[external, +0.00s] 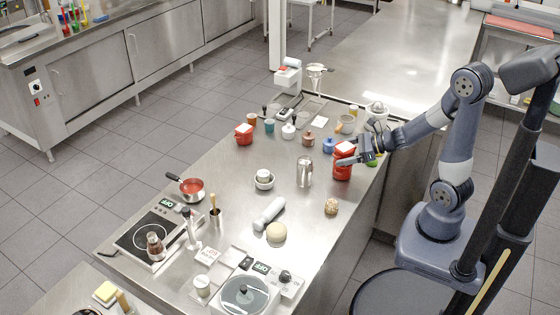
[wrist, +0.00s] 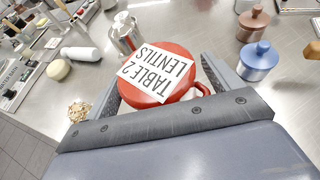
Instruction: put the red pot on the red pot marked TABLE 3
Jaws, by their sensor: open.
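A red pot (external: 343,172) stands near the right edge of the steel counter. In the wrist view the red pot (wrist: 184,54) carries a white label on top reading TABLE 2 LENTILS. My gripper (external: 352,158) is open at this pot. In the wrist view my gripper (wrist: 160,80) has one finger on each side of the pot; I cannot tell whether they touch it. Another red pot (external: 244,139) with a white label stands further left on the counter; its writing is too small to read. No TABLE 3 label is legible.
A blue pot (external: 328,146) and a brown pot (external: 308,140) stand close behind the labelled pot. A metal pitcher (external: 304,174) is to its left. A red pan (external: 191,188) sits further left. Bare counter (external: 225,165) lies below the far red pot.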

